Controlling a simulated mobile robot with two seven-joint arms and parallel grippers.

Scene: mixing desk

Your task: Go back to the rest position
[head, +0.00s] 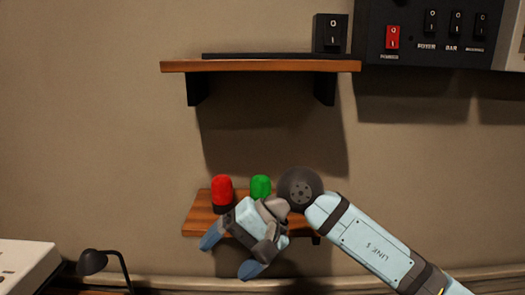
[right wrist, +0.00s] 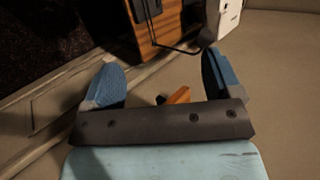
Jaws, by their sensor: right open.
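My right gripper (head: 230,255) hangs in front of the small lower wooden shelf (head: 197,222), its blue fingers pointing down and to the left. The fingers are spread apart, with nothing between them. In the right wrist view my right gripper (right wrist: 164,76) also shows open and empty. My right arm comes in from the lower right and hides part of the lower shelf. My left gripper is in neither view.
A red lamp (head: 222,190) and a green lamp (head: 260,186) stand on the lower shelf. The upper shelf (head: 270,66) holds a black switch box (head: 331,33). A switch panel (head: 408,45) hangs at upper right. A black desk lamp (head: 92,262) and white box (head: 25,268) are at lower left.

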